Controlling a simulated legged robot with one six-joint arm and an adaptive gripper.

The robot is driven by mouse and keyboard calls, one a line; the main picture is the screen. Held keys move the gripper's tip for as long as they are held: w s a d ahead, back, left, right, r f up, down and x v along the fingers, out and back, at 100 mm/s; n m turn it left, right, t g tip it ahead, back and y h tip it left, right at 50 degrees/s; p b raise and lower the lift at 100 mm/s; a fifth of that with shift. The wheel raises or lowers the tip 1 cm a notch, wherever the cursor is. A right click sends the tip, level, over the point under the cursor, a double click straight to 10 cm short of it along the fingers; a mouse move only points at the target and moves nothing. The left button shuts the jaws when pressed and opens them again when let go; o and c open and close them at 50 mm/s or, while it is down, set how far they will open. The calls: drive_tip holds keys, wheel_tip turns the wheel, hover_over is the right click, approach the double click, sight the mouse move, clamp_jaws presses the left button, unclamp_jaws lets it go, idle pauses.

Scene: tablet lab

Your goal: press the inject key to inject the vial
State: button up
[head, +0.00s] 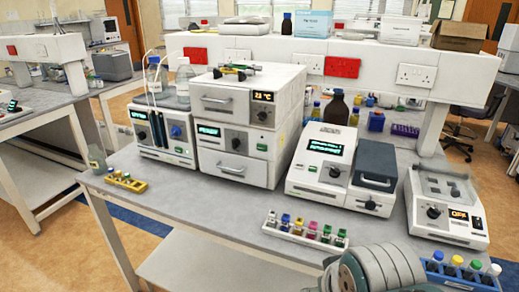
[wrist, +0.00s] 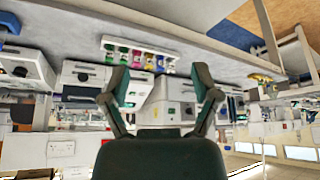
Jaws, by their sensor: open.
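A stack of white modules (head: 247,108) stands on the bench in the head view. Its middle module has a green-lit display (head: 208,130), a dark knob and a small green button (head: 262,147); the label is too small to read, so I cannot tell whether this is the inject key. The pump unit (head: 165,130) to its left also has a display and controls. No vial inside the stack is visible. My gripper (wrist: 160,84) shows open and empty in the wrist view, where the scene appears upside down; its fingers are apart and touch nothing visible.
A rack of colour-capped vials (head: 305,231) stands near the front edge. A yellow rack (head: 126,181) is at left, a blue tube rack (head: 460,275) at right. A white instrument (head: 325,160) and a device showing OFF (head: 445,205) fill the right. Bare bench lies before the stack.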

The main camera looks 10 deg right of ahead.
drive_tip(key=shift+d, duration=0.25)
clamp_jaws()
drive_tip(key=shift+a, duration=0.1)
idle(0.8)
